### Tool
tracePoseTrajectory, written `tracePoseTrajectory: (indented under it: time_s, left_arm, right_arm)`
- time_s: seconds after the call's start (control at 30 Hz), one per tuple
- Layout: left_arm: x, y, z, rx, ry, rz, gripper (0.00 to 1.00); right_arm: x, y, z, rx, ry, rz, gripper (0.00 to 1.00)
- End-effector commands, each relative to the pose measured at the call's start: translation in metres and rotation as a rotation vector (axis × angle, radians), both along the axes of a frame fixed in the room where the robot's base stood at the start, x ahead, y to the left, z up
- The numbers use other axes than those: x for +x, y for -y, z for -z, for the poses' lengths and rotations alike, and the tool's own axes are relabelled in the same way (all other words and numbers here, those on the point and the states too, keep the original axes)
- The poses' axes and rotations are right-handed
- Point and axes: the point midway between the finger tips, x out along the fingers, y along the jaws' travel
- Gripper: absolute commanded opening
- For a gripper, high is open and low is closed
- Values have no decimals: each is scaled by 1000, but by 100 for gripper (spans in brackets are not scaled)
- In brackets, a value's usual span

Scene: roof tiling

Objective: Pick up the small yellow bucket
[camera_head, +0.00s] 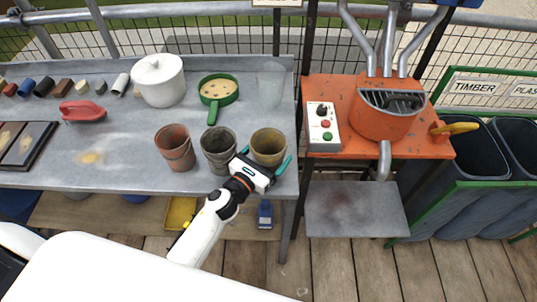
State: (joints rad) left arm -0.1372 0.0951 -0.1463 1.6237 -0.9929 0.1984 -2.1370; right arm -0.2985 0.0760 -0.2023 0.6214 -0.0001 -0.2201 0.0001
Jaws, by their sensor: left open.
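The small yellow bucket (268,144), a dull mustard colour with a dark inside, stands upright near the front right edge of the grey bench. My left gripper (265,158) is at the bucket's near side with its jaws open. One teal fingertip shows at the bucket's left and the other at its right. The gripper body hides the lower front of the bucket, and I cannot tell whether the fingers touch it. My right gripper is not in view.
A grey bucket (219,148) stands close to the left of the yellow one, and a reddish-brown bucket (175,147) stands further left. A green pan (217,92), a clear container (271,80) and a white lidded pot (159,80) are behind. An orange machine (384,122) stands to the right.

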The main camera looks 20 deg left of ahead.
Motion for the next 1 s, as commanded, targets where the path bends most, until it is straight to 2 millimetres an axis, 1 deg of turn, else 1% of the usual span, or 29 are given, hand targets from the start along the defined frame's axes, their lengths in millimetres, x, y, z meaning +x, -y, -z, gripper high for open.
tracePoseTrajectory:
  time_s: [0.1, 0.13, 0.3, 0.33, 0.57, 0.67, 0.77, 0.9, 1.0]
  left_arm:
    - [0, 0, 0, 0, 0, 0, 90]
    - [0, 0, 0, 0, 0, 0, 87]
    - [0, 0, 0, 0, 0, 0, 59]
    - [0, 0, 0, 0, 0, 0, 56]
    - [0, 0, -2, 0, 0, 0, 56]
    - [0, -1, -11, 3, 2, 1, 56]
    - [0, -1, -30, 5, 4, 2, 56]
    - [0, -1, -62, 6, 5, 3, 56]
    - [0, -1, -80, 5, 4, 2, 56]
  right_arm:
    - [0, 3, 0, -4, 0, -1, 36]
    - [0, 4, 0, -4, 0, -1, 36]
    - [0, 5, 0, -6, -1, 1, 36]
    - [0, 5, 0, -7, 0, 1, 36]
    - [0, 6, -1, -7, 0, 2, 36]
    - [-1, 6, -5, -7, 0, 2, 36]
    - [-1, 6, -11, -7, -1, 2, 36]
    - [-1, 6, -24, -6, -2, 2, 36]
    - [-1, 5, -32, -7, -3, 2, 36]
